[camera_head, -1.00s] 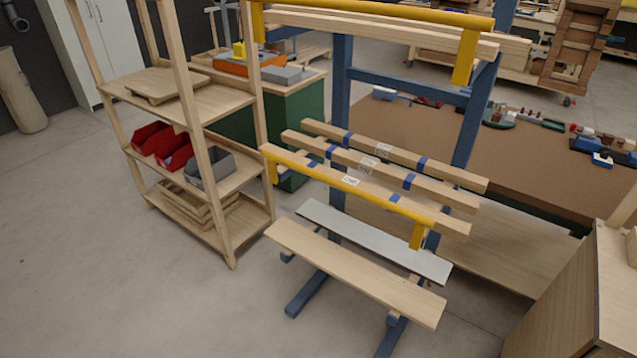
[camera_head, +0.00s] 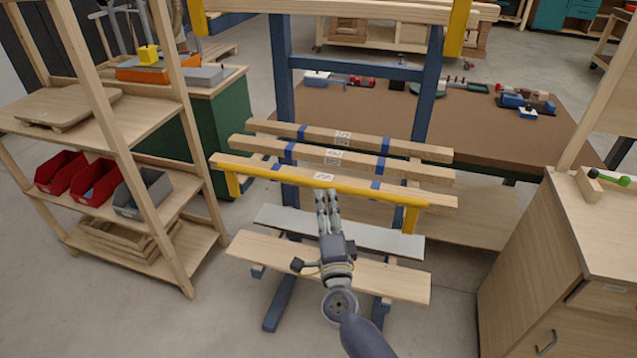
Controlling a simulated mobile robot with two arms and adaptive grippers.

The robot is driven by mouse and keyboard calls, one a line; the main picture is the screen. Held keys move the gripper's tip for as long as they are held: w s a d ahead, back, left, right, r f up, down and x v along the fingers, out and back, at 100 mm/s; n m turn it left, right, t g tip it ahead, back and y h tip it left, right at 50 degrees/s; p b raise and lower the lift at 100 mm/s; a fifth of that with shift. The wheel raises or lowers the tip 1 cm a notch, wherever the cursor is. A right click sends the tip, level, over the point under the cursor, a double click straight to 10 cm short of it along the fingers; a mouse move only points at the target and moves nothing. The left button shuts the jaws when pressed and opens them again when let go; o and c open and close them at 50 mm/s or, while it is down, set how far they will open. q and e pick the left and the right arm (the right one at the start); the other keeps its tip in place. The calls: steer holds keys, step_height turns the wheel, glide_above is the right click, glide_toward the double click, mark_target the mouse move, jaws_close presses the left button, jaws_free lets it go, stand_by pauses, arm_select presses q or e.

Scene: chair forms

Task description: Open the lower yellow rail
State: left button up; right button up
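The lower yellow rail (camera_head: 262,170) runs across the front of a blue-framed rack, with a short yellow bracket at each end. Wooden bars with blue bands and white labels lie just behind it. My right gripper (camera_head: 328,192) reaches up from the bottom of the head view, with its fingertips at the middle of the rail. The two fingers look close together. Whether they touch or grip the rail cannot be told. My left gripper is not in view.
A wooden shelf with red bins (camera_head: 95,183) stands on the left. A wooden cabinet (camera_head: 560,270) stands on the right. A grey board and a wooden board (camera_head: 390,285) lie low on the rack.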

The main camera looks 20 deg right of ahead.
mark_target(322, 188)
steer(key=x, duration=0.6)
steer(key=shift+w+a+f, duration=0.1)
steer(key=shift+a, duration=0.05)
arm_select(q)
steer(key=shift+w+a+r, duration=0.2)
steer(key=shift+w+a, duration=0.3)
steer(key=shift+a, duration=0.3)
arm_select(e)
steer(key=shift+w, duration=0.55)
steer(key=c, duration=0.7)
jaws_close()
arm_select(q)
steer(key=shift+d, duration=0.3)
